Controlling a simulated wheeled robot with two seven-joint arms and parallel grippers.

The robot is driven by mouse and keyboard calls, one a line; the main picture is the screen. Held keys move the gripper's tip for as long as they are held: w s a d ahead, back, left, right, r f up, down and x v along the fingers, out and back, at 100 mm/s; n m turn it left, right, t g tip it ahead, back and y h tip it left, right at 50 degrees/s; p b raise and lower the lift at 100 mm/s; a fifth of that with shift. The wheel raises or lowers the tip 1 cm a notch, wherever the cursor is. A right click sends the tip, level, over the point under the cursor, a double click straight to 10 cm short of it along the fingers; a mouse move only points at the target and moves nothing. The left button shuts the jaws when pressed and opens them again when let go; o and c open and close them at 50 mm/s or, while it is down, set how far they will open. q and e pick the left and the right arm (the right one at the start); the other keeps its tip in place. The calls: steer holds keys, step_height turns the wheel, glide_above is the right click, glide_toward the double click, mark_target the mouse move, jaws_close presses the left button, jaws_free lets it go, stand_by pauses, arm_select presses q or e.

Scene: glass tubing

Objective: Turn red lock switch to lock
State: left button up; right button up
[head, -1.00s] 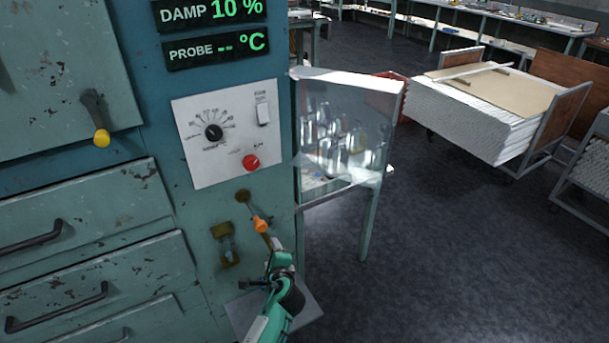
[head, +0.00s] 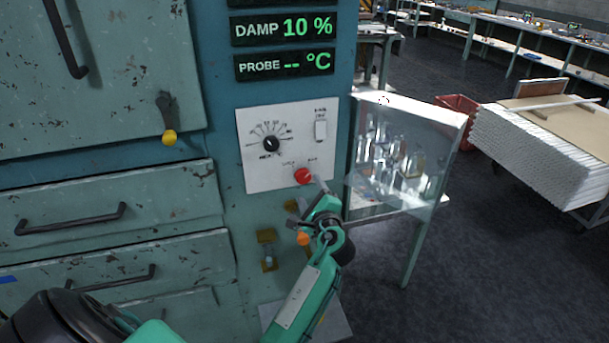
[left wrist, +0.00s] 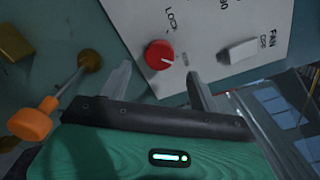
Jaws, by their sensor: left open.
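The red lock switch (head: 303,176) is a round red knob at the lower right of a white control panel (head: 255,178). My left gripper (head: 318,190) is just below the knob in the head view. In the left wrist view its two fingers (left wrist: 157,84) are open and apart, with the knob beyond and between them; I see no contact. My right gripper is not in view.
An orange-tipped lever (left wrist: 35,118) on a brass mount sits close to the left gripper. The panel also holds a black dial (head: 271,143) and a white fan switch (head: 321,131). A glass-sided case (head: 405,160) stands right of the cabinet.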

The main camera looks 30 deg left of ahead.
mark_target(304, 178)
arm_select(q)
steer(key=p+x, duration=0.1)
steer(key=x, duration=0.4)
steer(key=shift+w+a, duration=0.25)
steer(key=shift+w, duration=0.05)
steer(key=shift+w+a, duration=0.3)
steer(key=shift+a, duration=0.15)
steer(key=shift+f, duration=0.1)
steer(key=c, duration=1)
